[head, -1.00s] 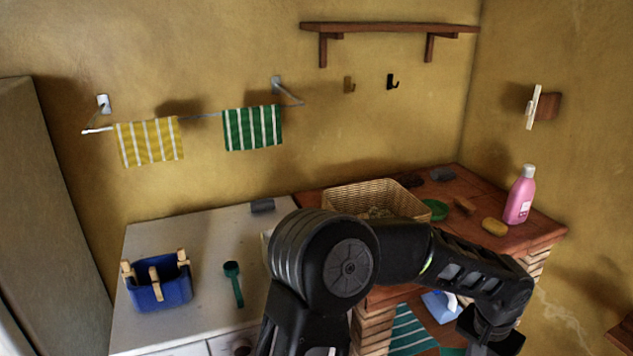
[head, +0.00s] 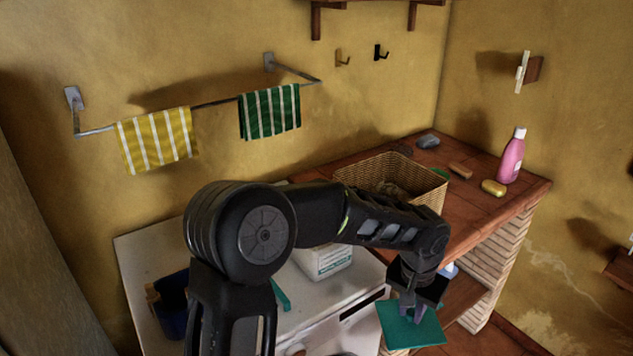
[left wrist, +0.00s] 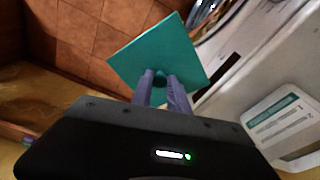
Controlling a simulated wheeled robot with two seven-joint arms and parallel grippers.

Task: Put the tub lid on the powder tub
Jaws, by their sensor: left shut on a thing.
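The tub lid (head: 412,328) is a flat square teal plate. My left gripper (head: 407,308) is shut on it and holds it in the air in front of the brick counter. The powder tub (head: 325,262) is a white box with a teal-and-white label on the white worktop, partly hidden behind my left arm. The tub also shows at the right edge of the left wrist view (left wrist: 287,122). My right gripper is not in view.
A wicker basket (head: 425,187) stands on the brick counter (head: 480,205), with a pink bottle (head: 512,157) and a yellow sponge (head: 493,187) to its right. A blue peg basket (head: 172,312) and a teal scoop (head: 281,296) are on the white worktop (head: 150,250).

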